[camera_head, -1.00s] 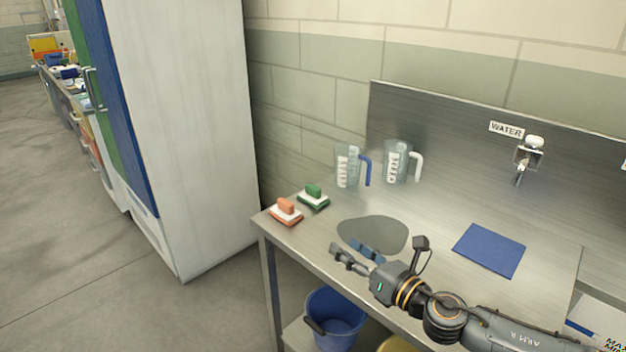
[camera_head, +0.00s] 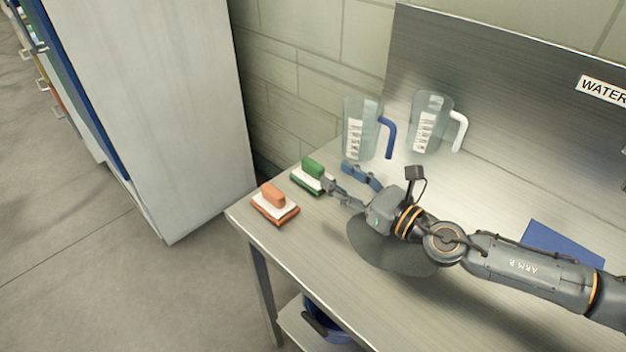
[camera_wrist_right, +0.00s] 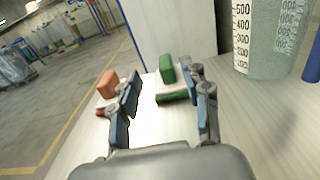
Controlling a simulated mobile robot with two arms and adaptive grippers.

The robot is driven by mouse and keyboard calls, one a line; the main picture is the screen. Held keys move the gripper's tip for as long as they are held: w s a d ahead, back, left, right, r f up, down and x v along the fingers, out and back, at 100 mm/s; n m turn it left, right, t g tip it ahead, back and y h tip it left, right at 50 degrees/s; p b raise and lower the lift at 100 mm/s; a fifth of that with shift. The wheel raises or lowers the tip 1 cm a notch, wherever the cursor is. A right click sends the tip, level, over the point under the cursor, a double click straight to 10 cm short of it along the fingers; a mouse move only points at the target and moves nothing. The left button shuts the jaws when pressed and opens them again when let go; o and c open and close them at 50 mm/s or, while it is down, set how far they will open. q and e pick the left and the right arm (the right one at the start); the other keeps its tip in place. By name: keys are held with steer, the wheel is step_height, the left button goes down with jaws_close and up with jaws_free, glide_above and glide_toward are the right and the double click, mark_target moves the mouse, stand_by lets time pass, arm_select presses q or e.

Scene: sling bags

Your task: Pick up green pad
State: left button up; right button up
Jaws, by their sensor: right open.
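The green pad (camera_head: 311,176) has a green handle block on a white layer with a green base. It lies near the back left corner of the metal table. My right gripper (camera_head: 345,182) is open and empty, just to the right of the pad, its fingers pointing toward it. One fingertip overlaps the pad's right edge in the head view; I cannot tell if they touch. In the right wrist view the pad (camera_wrist_right: 167,72) shows ahead between the open fingers (camera_wrist_right: 164,95), nearer the right one. My left gripper is not in view.
An orange pad (camera_head: 275,204) lies beside the green one, nearer the table's front edge. Jugs with a blue handle (camera_head: 361,128) and a white handle (camera_head: 431,122) stand behind the gripper. A grey round patch (camera_head: 385,250) and a blue cloth (camera_head: 560,243) lie on the table.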

mark_target(323, 170)
step_height(323, 170, down, 2)
steer(key=shift+w+f+b, duration=0.1)
steer(key=shift+b, duration=0.2)
steer(key=shift+w+a+r+p, duration=0.35)
steer(key=shift+w+a+p, duration=0.2)
steer(key=shift+w, duration=0.1)
steer(key=shift+w+a, duration=0.2)
steer(key=shift+w, duration=0.05)
steer(key=x, duration=0.4)
steer(key=shift+w+a+p, duration=0.3)
steer(key=shift+w+a, duration=0.25)
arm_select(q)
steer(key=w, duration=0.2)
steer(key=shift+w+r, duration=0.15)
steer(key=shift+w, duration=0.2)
arm_select(e)
steer(key=shift+c, duration=0.4)
steer(key=c, duration=0.7)
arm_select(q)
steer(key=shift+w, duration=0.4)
arm_select(e)
jaws_close()
